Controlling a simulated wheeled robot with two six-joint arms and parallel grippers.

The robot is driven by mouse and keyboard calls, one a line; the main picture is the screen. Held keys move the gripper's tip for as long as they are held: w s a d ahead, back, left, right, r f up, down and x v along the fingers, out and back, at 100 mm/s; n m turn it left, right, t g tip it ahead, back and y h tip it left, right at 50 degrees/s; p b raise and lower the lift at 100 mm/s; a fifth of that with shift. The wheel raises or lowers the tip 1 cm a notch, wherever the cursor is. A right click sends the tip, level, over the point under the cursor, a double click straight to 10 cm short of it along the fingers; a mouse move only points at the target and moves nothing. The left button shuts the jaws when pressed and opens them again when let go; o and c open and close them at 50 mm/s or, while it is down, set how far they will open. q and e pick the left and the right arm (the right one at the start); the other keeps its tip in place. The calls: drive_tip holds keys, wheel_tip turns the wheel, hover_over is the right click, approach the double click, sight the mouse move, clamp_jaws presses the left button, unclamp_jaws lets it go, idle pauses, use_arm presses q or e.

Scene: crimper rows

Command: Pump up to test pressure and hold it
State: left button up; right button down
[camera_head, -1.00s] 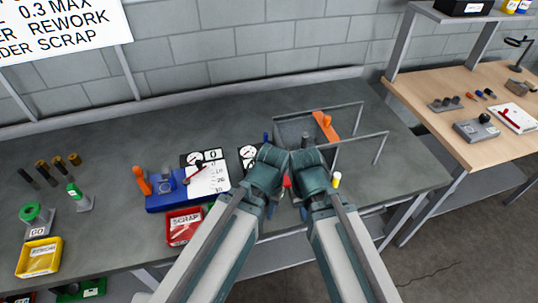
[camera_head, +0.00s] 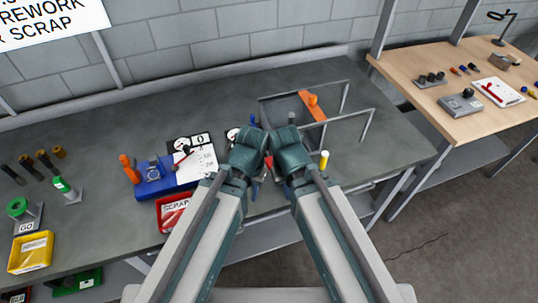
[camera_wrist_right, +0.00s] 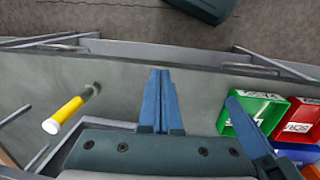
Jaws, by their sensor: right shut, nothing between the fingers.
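A white-faced gauge (camera_head: 232,134) shows at the back of the bench, partly hidden by my left arm; I cannot read it. An orange handle (camera_head: 313,106) stands beside a grey open tank (camera_head: 281,107). A small red part shows between my wrists; I cannot tell what it belongs to. My right gripper (camera_wrist_right: 160,100) is over the bench, its blue fingers together and empty. A blue finger of my left gripper (camera_wrist_right: 240,118) shows to its right in the wrist view. My left gripper's opening is hidden. My wrists hide the bench beneath them in the head view.
A yellow-topped cylinder (camera_head: 324,161) stands right of my right wrist. A red scrap tray (camera_head: 172,212), a blue fixture (camera_head: 151,183) and a yellow tray (camera_head: 31,252) are left. A green tray (camera_wrist_right: 252,119) is near my left finger. A grey rail frame (camera_head: 362,122) surrounds the right back.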

sight(267, 153)
drive_tip(key=w+a+r+m+p, duration=0.1)
drive_tip(key=w+r+m+p, duration=0.2)
drive_tip(key=m, duration=0.1)
drive_tip(key=w+a+r+m+y+p, duration=0.1)
drive_tip(key=w+r+m+p, duration=0.2)
drive_tip(key=w+m, duration=0.1)
drive_tip(key=w+a+r+m+y+p, duration=0.1)
drive_tip(key=w+r+m+p, duration=0.3)
drive_tip(key=shift+w+r, duration=0.1)
drive_tip(key=shift+w, duration=0.05)
drive_tip(key=shift+w+a+r+m+g+p, duration=0.3)
drive_tip(key=shift+w+m, duration=0.15)
drive_tip(key=shift+m, duration=0.45)
drive_tip(key=shift+f, duration=0.1)
drive_tip(key=f+b, duration=0.7)
drive_tip(key=shift+s+a, duration=0.25)
